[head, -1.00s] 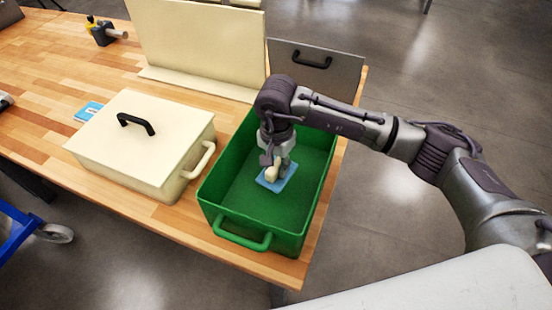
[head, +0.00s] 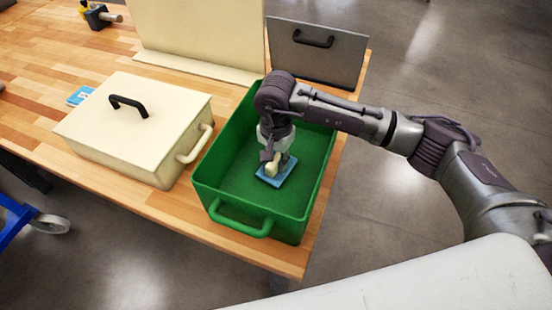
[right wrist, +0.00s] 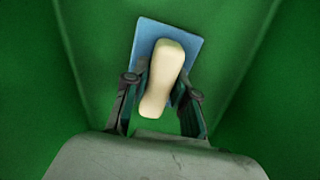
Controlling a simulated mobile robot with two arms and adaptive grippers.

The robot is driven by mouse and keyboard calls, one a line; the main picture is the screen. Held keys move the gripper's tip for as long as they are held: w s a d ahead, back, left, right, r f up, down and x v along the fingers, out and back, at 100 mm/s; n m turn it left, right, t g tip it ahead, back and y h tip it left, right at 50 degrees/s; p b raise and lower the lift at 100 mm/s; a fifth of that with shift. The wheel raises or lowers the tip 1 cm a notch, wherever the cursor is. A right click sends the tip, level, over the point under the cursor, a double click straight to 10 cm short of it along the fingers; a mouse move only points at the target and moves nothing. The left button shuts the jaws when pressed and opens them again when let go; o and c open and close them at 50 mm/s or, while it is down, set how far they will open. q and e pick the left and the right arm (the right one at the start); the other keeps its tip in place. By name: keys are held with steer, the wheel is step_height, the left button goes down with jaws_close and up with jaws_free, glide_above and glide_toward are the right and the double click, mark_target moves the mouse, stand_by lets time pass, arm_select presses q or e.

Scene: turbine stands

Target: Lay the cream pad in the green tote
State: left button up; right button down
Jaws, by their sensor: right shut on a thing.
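The green tote (head: 205,190) is open on the bench; its walls also surround the right wrist view (right wrist: 40,60). My right gripper (head: 270,162) reaches down inside it. In the right wrist view the gripper (right wrist: 160,100) is shut on the cream pad (right wrist: 163,75), a rounded, waisted piece between the fingers. The pad also shows in the head view (head: 271,169), partly hidden by the gripper. A flat blue rectangle (head: 281,176) lies right under the cream piece; I cannot tell whether they are joined. I cannot tell whether the blue piece touches the tote floor. My left gripper is not in view.
A cream lidded box (head: 85,122) with a black handle stands left of the tote. A cream panel (head: 200,30) and a grey panel (head: 340,60) stand behind. A blue card (head: 79,96) lies at the far left. The tote floor beside the pad is clear.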

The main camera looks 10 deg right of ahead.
mark_target(276, 159)
steer(key=shift+f+b, duration=0.25)
steer(key=shift+b, duration=0.05)
steer(key=c, duration=0.7)
jaws_free()
steer(key=shift+r+p, duration=1.25)
steer(key=shift+r, duration=2.3)
